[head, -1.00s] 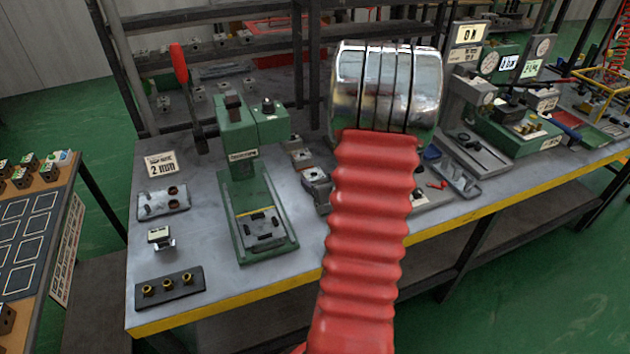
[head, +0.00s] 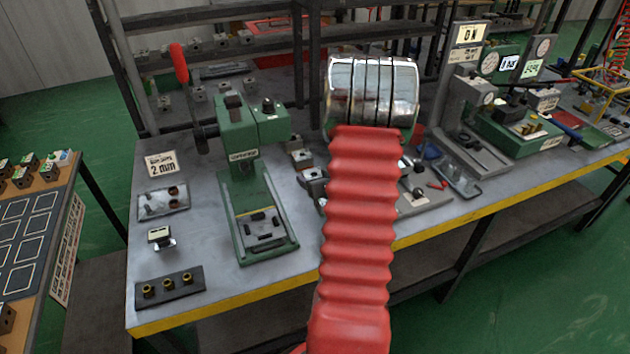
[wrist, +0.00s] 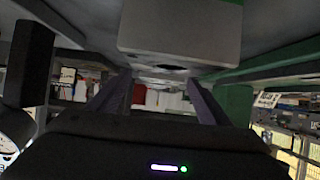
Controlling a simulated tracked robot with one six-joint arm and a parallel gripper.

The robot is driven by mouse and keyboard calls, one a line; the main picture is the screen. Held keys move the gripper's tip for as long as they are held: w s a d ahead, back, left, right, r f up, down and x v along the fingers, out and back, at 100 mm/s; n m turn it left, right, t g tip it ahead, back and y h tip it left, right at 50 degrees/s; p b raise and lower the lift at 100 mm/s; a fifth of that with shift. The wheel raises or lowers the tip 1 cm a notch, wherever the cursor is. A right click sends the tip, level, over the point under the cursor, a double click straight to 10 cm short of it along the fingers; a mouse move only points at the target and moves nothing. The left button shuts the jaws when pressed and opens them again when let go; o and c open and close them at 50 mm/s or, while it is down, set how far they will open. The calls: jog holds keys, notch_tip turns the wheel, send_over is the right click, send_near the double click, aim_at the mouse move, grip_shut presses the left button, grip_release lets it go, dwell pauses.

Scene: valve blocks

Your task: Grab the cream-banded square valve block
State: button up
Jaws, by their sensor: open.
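My gripper shows in the wrist view (wrist: 160,100), with its two dark fingers apart and nothing visible between them. In the head view it is hidden behind my red arm and its metal collar. Small grey square blocks stand on the bench just left of my arm, one farther back (head: 302,158) and one nearer (head: 312,177). A small block with a pale cream top (head: 160,235) stands near the bench's left front. I cannot tell which block is the cream-banded one. A large grey form with a green edge (wrist: 180,38) fills the top of the wrist view, unidentified.
A green press (head: 250,170) stands on the grey bench left of my arm. A dark strip with brass fittings (head: 166,287) lies at the front left. A gauge stand (head: 480,120) and grey tray (head: 458,180) are to the right. Bare bench (head: 215,285) shows at the front.

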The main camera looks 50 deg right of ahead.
jog(key=shift+w+d+f, duration=0.15)
jog(key=shift+w, duration=0.05)
jog(key=shift+c, duration=0.4)
jog(key=c, duration=1.4)
notch_tip(320, 180, up, 10)
dwell(0.4)
dwell(0.4)
